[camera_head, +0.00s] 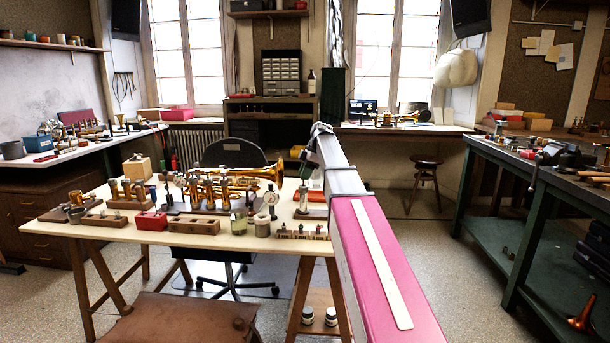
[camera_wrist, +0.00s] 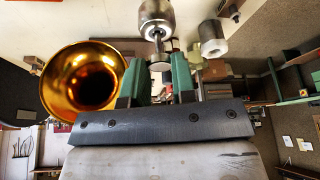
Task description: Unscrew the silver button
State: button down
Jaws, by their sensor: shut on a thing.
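My gripper (camera_wrist: 155,76) shows in the wrist view as two green fingers above a dark plate. It is shut on the silver button (camera_wrist: 158,66), a small round disc on a thin stem. The stem runs into a silver cylinder (camera_wrist: 153,14) just beyond. The golden horn bell (camera_wrist: 84,82) opens beside the left finger. The button is too small to make out there.
The table (camera_head: 180,236) also holds wooden blocks (camera_head: 190,226) with brass parts, a red box (camera_head: 150,221), a round gauge (camera_head: 271,199) and jars. A chair (camera_head: 232,153) stands behind it. A green workbench (camera_head: 530,185) is at the right, with open floor between.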

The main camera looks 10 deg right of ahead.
jog(key=n, duration=0.1)
jog(key=n+g, duration=0.1)
jog(key=shift+w+n, duration=0.2)
jog(key=shift+n, duration=0.1)
jog(key=n+g, duration=0.1)
jog(key=n, duration=0.1)
jog(key=shift+n+h, duration=0.3)
jog(key=c, duration=0.8)
grip_release()
jog(key=shift+c, duration=0.2)
jog(key=shift+r, duration=0.1)
